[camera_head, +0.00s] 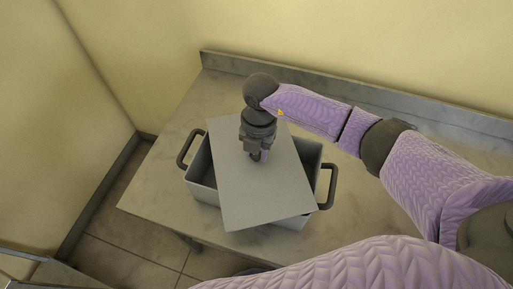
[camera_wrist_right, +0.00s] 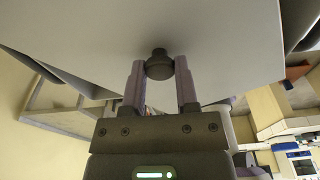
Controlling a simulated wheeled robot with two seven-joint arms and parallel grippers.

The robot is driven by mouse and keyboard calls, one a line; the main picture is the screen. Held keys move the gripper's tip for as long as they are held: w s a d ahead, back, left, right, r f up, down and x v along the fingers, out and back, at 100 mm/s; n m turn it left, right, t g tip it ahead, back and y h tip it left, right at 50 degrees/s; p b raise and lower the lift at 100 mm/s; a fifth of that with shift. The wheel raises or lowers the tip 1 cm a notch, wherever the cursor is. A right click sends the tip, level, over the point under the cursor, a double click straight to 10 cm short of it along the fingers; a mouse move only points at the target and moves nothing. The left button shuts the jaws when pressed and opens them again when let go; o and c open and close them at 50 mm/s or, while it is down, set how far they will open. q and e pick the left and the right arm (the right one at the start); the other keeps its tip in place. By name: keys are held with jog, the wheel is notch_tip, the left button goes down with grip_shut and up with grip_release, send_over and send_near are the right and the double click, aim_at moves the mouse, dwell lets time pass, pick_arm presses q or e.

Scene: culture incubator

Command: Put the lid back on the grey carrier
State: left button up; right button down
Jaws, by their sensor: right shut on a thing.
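The lid (camera_head: 262,196) is a flat grey plate over the grey carrier (camera_head: 205,191). It is turned relative to the carrier, so the carrier's left and right ends show uncovered beside it. Whether it touches the rim I cannot tell. My right gripper (camera_head: 257,156) is above the middle of the lid, shut on its dark knob. The right wrist view shows the knob (camera_wrist_right: 159,66) between the two fingers (camera_wrist_right: 159,84), under the lid's grey face (camera_wrist_right: 215,35). My left gripper is not in view.
The carrier has dark handles at its left (camera_head: 186,148) and right (camera_head: 331,187) ends. It stands on a grey marble-look table (camera_head: 160,189) with a raised back edge (camera_head: 350,100) by the yellow wall. The table's left part is clear.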

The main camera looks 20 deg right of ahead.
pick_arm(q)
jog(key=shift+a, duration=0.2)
pick_arm(e)
jog(key=shift+c, duration=2)
grip_release()
jog(key=o, duration=0.4)
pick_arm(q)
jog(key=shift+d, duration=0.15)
pick_arm(e)
jog(key=shift+r, duration=0.25)
notch_tip(320, 180, up, 7)
jog(key=p, duration=0.6)
jog(key=shift+f+p, duration=0.15)
jog(key=shift+p, duration=0.25)
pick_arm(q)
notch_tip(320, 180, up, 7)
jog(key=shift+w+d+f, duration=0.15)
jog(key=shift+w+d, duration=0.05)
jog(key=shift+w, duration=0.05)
pick_arm(e)
jog(key=shift+f, duration=0.1)
